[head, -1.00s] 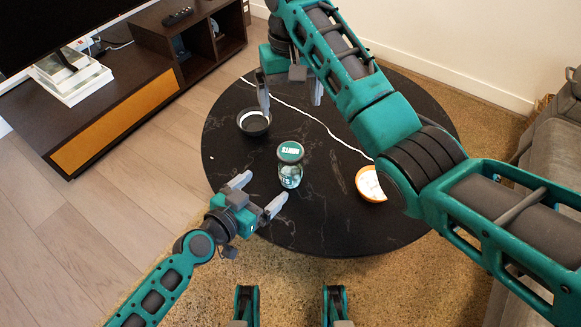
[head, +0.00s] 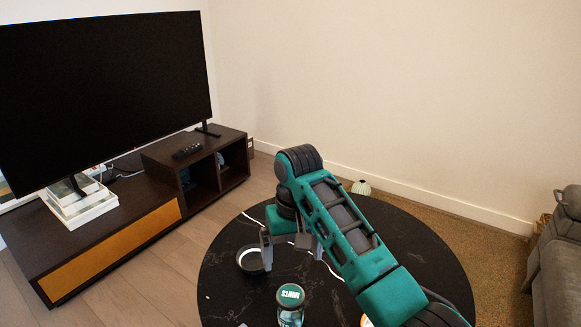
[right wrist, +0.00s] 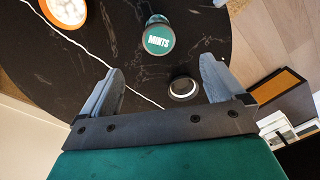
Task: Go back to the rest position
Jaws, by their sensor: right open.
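My right gripper (head: 292,252) is open and empty, above the far part of the round black table (head: 226,290). In the right wrist view its two fingers (right wrist: 160,70) stand wide apart with nothing between them. A glass jar with a green "MINTS" lid (head: 291,297) stands on the table; the lid also shows in the right wrist view (right wrist: 159,39). A small dark bowl (head: 249,263) sits at the left side of the table, close to my right gripper's left finger in the picture; I cannot tell the gap. My left gripper is out of view.
An orange-rimmed white dish (right wrist: 60,12) lies on the table. A dark TV stand (head: 110,222) with a large TV (head: 100,90) is at the left. A grey sofa (head: 560,265) stands at the right. A pale round object (head: 361,187) is on the floor behind the table.

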